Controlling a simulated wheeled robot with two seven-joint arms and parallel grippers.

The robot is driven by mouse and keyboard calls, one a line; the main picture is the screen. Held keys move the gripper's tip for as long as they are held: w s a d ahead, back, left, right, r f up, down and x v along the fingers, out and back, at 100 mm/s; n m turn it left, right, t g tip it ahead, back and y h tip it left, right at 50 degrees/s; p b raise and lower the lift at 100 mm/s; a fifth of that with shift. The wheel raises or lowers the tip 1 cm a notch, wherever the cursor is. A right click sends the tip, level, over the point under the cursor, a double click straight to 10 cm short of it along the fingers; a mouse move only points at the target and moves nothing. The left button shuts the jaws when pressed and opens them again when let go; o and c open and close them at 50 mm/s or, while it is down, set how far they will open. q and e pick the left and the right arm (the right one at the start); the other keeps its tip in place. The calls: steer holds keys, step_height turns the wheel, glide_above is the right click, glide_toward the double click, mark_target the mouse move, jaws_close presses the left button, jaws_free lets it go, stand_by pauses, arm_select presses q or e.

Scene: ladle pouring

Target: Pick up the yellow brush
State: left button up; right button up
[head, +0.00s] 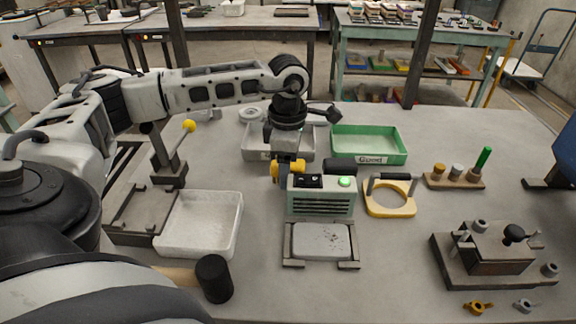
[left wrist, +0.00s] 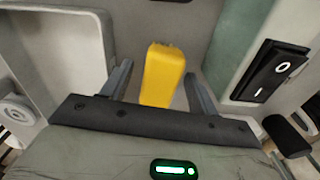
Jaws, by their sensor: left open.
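The yellow brush (head: 298,166) is partly hidden behind my left gripper (head: 286,162) in the head view, just behind the grey-green machine with a green button. In the left wrist view, the yellow brush (left wrist: 161,76) shows as a yellow block between the two fingers of my left gripper (left wrist: 158,88). The jaws are open, with a visible gap on each side of the brush. Any bristles are hidden. My right gripper is not in view.
The machine (head: 321,203) stands close in front of the brush, with its switch box (left wrist: 272,72) at the right in the wrist view. A grey tray (head: 252,142) and green tray (head: 369,144) lie behind.

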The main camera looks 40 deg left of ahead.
arm_select(q)
steer(key=shift+f, duration=0.3)
steer(key=c, duration=1.1)
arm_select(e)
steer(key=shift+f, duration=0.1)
